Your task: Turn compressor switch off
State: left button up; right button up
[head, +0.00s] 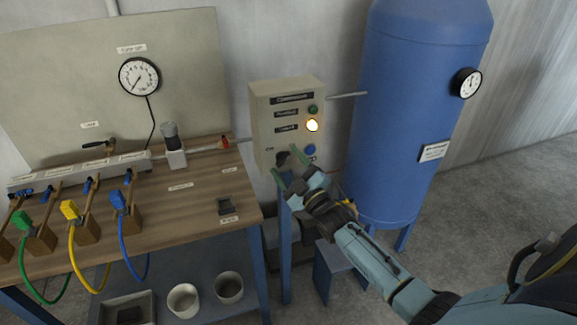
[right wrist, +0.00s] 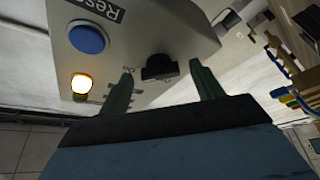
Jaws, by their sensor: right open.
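The compressor control box (head: 287,115) is a beige box on a blue stand, with a lit yellow-white lamp (head: 312,125), a dark green lamp (head: 313,109) and a blue button (head: 310,150). Its black rotary switch (head: 283,158) is low on the left of the front face. My right gripper (head: 284,164) is at that switch. In the right wrist view, the open green fingers (right wrist: 162,82) stand on either side of the black switch knob (right wrist: 159,68); I cannot tell whether they touch it. The blue button (right wrist: 88,37) and glowing lamp (right wrist: 82,85) also show there. My left gripper is not in view.
A large blue tank (head: 415,110) with a gauge stands right of the box. A wooden workbench (head: 185,205) with colored hoses, a small valve and a gauge panel (head: 60,75) is on the left. Grey pots (head: 184,300) sit on its lower shelf.

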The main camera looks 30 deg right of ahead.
jog(key=c, duration=1)
